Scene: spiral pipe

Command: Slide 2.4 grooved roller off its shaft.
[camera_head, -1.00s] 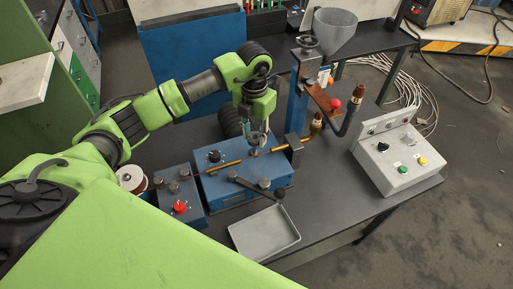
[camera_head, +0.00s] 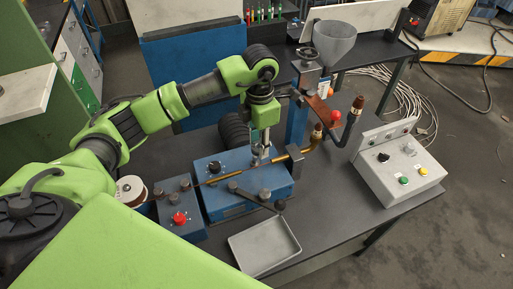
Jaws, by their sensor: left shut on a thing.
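My left gripper (camera_head: 259,157) comes down from above over the rear right of a blue machine box (camera_head: 232,211). Its fingers are shut on a small grey roller at the brass rod (camera_head: 230,175). The fingers mostly cover this roller, so its grooves and how far it sits on its shaft cannot be made out. Another small grey roller (camera_head: 265,195) stands on the box in front of the rod. A dark lever (camera_head: 257,200) with a ball end lies near it. My right gripper is not in view.
A grey tray (camera_head: 264,246) lies on the dark table (camera_head: 335,205) in front of the box. A control box with a red button (camera_head: 179,217) adjoins it on the left. A blue post with a funnel (camera_head: 335,42) stands behind right; a grey control panel (camera_head: 401,170) is at right.

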